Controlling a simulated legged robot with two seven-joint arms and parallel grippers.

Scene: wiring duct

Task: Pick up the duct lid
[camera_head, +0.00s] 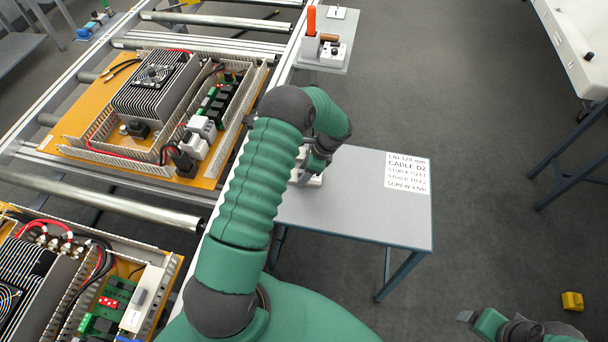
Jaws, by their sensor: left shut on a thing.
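My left arm reaches over the small grey table (385,218). My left gripper (306,172) is at the table's far left part and points down, partly hidden by its own wrist and forearm. It is shut on a small pale piece (312,182), which looks like the duct lid. Most of this piece is hidden, so I cannot tell its full shape or whether it still touches the table. My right gripper (467,317) shows small at the bottom right, over the floor and away from the table. Its fingers are too unclear to tell open from shut.
A printed sheet (408,173) lies on the table's right part. An orange panel (75,150) with slotted ducts and a finned black unit (155,85) rests on the conveyor at left; a second panel is nearer. A yellow block (572,301) is on the floor.

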